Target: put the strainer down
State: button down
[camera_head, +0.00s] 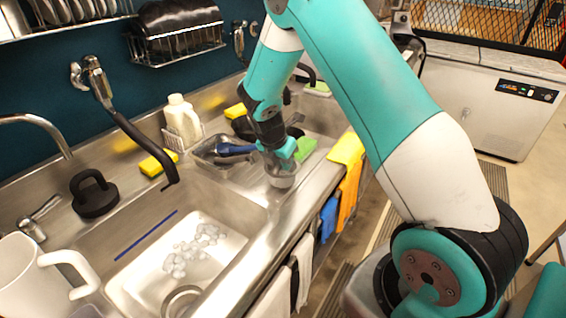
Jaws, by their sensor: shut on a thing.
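My gripper (279,157) points down over the counter beyond the far right end of the sink. It is shut on a small grey metal strainer (281,178), whose round bowl shows just below the fingers. The strainer is over or on the steel ledge near the front edge; I cannot tell if it touches. Its handle and the grip point are hidden by the gripper.
A metal tray (207,152) with a blue-handled tool and a green sponge (305,148) are close by. The sink (215,262) holds ice-like pieces and a metal ring. A white pitcher (30,275) stands left. Yellow cloth (346,149) hangs at the front edge.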

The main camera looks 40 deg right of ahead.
jog(key=shift+f, duration=0.55)
jog(key=shift+f, duration=0.1)
jog(key=c, duration=1)
grip_release()
jog(key=b+v, duration=0.2)
jog(key=v, duration=1)
jog(key=s+a+r+m+y, duration=0.2)
jog(key=s+a+r+m, duration=0.1)
jog(key=s+a+m, duration=0.2)
jog(key=s+a+r+m+y, duration=0.3)
jog(key=s+a+m, duration=0.2)
jog(key=s+a, duration=0.4)
jog(key=s+a+r+m+g+y, duration=0.1)
jog(key=s+a+r+m+y, duration=0.2)
jog(key=s+a, duration=0.4)
jog(key=shift+s+a+r+m, duration=0.1)
jog(key=shift+s+r+m, duration=0.2)
jog(key=shift+s, duration=0.75)
jog(key=shift+s+r+m, duration=0.1)
jog(key=shift+s+m, duration=0.35)
jog(key=shift+s, duration=0.6)
jog(key=shift+s+a+r+m, duration=0.1)
jog(key=shift+s+r+m, duration=0.2)
jog(key=shift+s, duration=0.75)
